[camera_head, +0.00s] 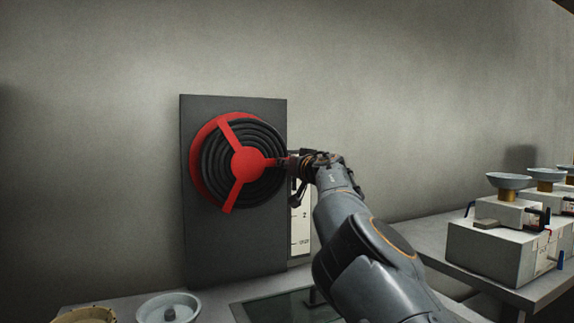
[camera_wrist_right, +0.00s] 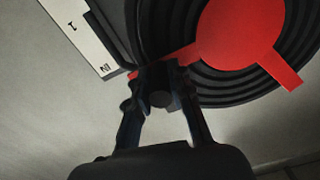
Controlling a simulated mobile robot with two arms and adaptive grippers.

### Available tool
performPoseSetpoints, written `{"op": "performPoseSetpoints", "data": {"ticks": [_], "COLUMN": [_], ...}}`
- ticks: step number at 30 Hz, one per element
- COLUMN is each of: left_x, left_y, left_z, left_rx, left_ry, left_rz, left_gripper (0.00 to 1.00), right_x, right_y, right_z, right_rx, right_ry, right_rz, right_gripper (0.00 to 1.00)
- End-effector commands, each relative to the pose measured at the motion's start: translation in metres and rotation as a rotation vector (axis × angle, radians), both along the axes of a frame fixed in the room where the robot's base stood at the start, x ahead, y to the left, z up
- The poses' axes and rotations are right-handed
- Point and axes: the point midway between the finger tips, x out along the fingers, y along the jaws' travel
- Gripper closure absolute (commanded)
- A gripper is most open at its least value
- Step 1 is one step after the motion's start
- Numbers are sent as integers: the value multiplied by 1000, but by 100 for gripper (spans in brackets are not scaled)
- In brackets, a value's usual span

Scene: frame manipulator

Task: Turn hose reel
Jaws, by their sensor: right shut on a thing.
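The hose reel (camera_head: 247,163) has a red hub, three red spokes and coiled black hose, and is mounted on a dark upright panel (camera_head: 232,262). In the head view one spoke points right, one up-left and one down-left. My right gripper (camera_head: 284,163) is at the outer end of the right-hand spoke. In the right wrist view the gripper (camera_wrist_right: 162,80) is shut on a dark round handle (camera_wrist_right: 161,98) by the end of a red spoke, with the red hub (camera_wrist_right: 232,30) beyond it. My left gripper is in neither view.
A white scale strip (camera_head: 300,225) stands beside the panel, partly behind my right arm. A bench at right carries white boxes with scales (camera_head: 510,213). A grey round dish (camera_head: 169,308) and a yellowish container (camera_head: 84,315) sit below the panel.

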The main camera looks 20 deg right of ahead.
Motion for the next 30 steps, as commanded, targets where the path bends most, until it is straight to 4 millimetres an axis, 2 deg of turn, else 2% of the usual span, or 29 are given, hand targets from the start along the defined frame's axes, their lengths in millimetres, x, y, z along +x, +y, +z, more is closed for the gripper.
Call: {"op": "performPoseSetpoints", "data": {"ticks": [3, 4, 6, 7, 20, 30], "left_x": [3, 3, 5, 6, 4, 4], "left_y": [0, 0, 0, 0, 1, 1], "left_z": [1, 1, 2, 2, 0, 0], "left_rx": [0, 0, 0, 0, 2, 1], "left_ry": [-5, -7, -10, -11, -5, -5], "left_rz": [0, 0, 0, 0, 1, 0], "left_gripper": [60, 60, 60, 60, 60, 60], "right_x": [0, 0, 0, 0, -4, -35], "right_y": [-1, -1, -1, -1, 0, -3], "right_z": [0, 0, 0, 0, 1, 1], "right_rx": [0, 0, -1, -1, 0, 0], "right_ry": [-1, -1, -1, -1, 0, 0], "right_rz": [-2, -2, -2, -1, 0, -3], "right_gripper": [100, 74, 60, 57, 57, 57]}}
